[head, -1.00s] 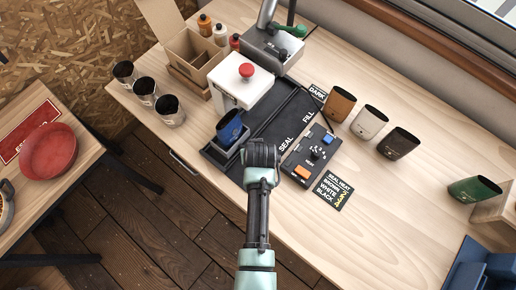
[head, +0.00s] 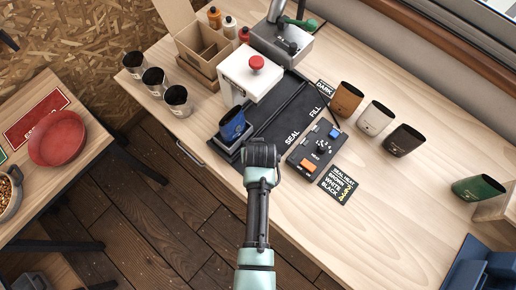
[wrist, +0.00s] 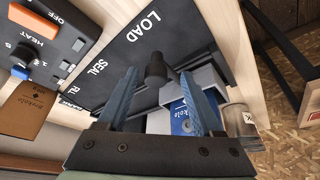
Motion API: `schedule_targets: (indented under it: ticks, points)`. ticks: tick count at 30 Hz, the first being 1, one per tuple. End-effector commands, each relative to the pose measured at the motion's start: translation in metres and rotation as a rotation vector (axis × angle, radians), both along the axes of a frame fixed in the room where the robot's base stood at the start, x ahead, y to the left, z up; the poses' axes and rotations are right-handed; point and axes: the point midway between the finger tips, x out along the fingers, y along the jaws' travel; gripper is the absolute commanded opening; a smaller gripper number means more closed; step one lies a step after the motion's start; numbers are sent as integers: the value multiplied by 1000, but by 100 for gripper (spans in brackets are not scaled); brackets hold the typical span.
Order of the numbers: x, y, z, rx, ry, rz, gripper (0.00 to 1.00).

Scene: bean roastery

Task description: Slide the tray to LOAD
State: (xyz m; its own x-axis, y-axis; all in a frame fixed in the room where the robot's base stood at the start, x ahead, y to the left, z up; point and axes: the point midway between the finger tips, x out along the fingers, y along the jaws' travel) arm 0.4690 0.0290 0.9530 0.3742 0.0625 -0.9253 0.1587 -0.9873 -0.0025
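The grey tray (head: 231,145) holds a blue bag (head: 233,124) at the near end of the black track, just clear of the white press. In the wrist view the tray (wrist: 207,80) lies across from the printed word LOAD (wrist: 141,34); exact alignment is unclear. A dark knob (wrist: 155,68) stands beside the tray, on its label side. My gripper (wrist: 158,74) is open, its blue fingers on either side of the knob as pictured; contact is not visible. In the head view my gripper (head: 262,150) hides the knob and LOAD.
The white press (head: 250,78) with a red button stands behind the tray. A black control box (head: 312,148) is right of my gripper. Several pouches, including a brown one (head: 346,100), stand to the right. Metallic cups (head: 177,101) stand left.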

Motion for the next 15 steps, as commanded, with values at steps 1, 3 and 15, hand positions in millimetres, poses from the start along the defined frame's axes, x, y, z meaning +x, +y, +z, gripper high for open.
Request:
schedule_targets:
  ticks: [1, 3, 15]
  points:
    - [0, 0, 0, -1, -1, 0, 67]
    - [1, -1, 0, -1, -2, -2, 67]
    - [-5, -3, 18, -2, -6, -2, 67]
